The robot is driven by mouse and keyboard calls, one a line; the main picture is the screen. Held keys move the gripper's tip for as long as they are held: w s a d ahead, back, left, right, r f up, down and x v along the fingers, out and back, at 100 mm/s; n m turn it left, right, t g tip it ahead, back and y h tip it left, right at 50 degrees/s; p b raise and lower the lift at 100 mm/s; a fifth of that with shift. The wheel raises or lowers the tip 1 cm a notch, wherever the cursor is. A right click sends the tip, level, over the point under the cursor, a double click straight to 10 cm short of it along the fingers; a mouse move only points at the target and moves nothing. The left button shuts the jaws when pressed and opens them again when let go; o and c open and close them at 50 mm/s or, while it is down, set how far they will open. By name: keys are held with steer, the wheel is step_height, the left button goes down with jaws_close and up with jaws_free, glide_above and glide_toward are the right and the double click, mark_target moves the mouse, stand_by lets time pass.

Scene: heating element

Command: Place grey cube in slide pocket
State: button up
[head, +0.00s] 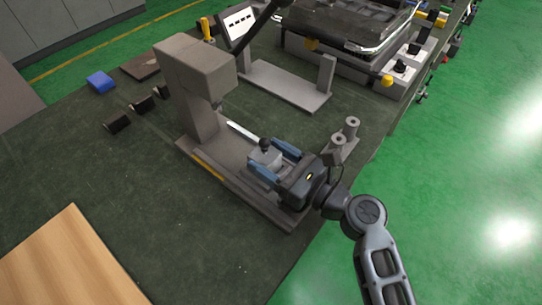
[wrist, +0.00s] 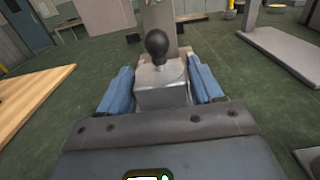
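A light grey block (head: 264,158) with a black ball knob (head: 265,144) on top sits low over the base (head: 240,187) of a grey press-like machine (head: 192,85). I cannot tell whether this block is the grey cube or part of the slide. A pale bar (head: 243,132) runs from the machine column side towards it. My gripper (head: 274,160) has its blue fingers on either side of the block. In the wrist view the block (wrist: 161,92) stands between the fingers; contact is unclear. No pocket opening is visible.
A grey U-shaped stand (head: 287,87) lies behind. Black pieces (head: 118,122) and a blue block (head: 100,81) lie left. A wooden board (head: 72,262) is front left; bare table lies between it and the machine.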

steer(key=o, duration=0.4)
steer(key=shift+c, duration=0.2)
steer(key=shift+r, duration=0.25)
steer(key=shift+s+d+f, duration=0.1)
steer(key=shift+s+d, duration=0.1)
steer(key=shift+d, duration=0.1)
steer(key=b+v, duration=0.1)
steer(key=v, duration=1)
steer(key=shift+s+d, duration=0.1)
steer(key=shift+s, duration=0.05)
